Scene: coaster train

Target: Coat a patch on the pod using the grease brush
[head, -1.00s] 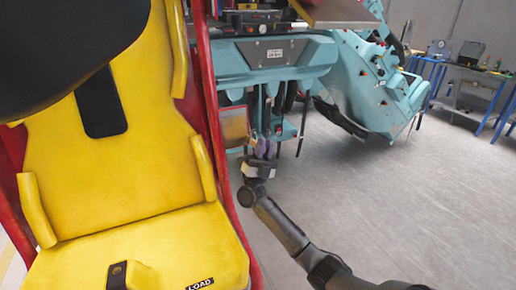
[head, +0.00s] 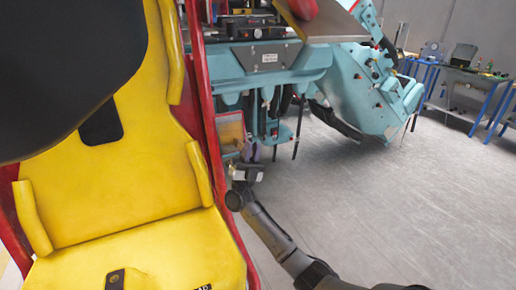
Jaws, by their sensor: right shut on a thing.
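My right gripper (head: 248,163) is low beside the red side edge of the yellow seat, in front of the teal machine (head: 262,90). It is shut on a small purple-grey thing (head: 252,148), too small and blurred to tell for sure whether it is the grease brush. Its tip is close to a small orange-brown panel (head: 230,132) with a red edge; I cannot tell whether they touch. Which part is the pod is not clear, and no coated patch can be made out. My left gripper is not in view.
The yellow seat (head: 120,190) in its red shell fills the left side. A large dark shape blocks the upper left. A teal slanted unit (head: 370,95) stands behind. Blue-legged workbenches (head: 470,85) are at the back right. The grey floor (head: 400,200) at right is open.

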